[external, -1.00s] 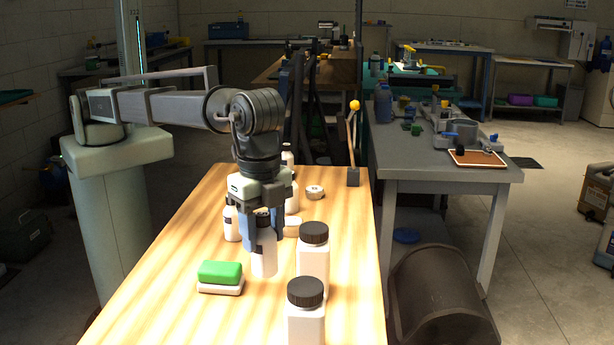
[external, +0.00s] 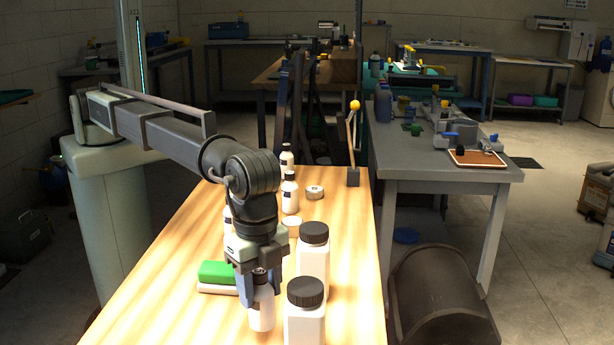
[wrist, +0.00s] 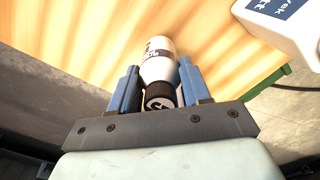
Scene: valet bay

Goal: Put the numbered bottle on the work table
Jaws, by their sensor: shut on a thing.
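My gripper (external: 259,292) is shut on a small white bottle (external: 261,317) with a dark cap, over the near part of the wooden table (external: 345,268). In the wrist view, the bottle (wrist: 158,66) sits between the blue fingers of my gripper (wrist: 154,88). It has a dark label, and a pale mark shows on its black cap; I cannot read either. I cannot tell whether its base touches the wood. Other small white bottles with dark caps stand farther back, one at the middle (external: 290,196) and one behind it (external: 286,160).
Two large white jars with black lids (external: 313,262) (external: 305,318) stand close to the right of my gripper. A green-topped block (external: 217,272) lies to the left. A round tin (external: 315,192) and a yellow-knobbed lever (external: 353,150) are farther back. A grey table (external: 440,178) stands at right.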

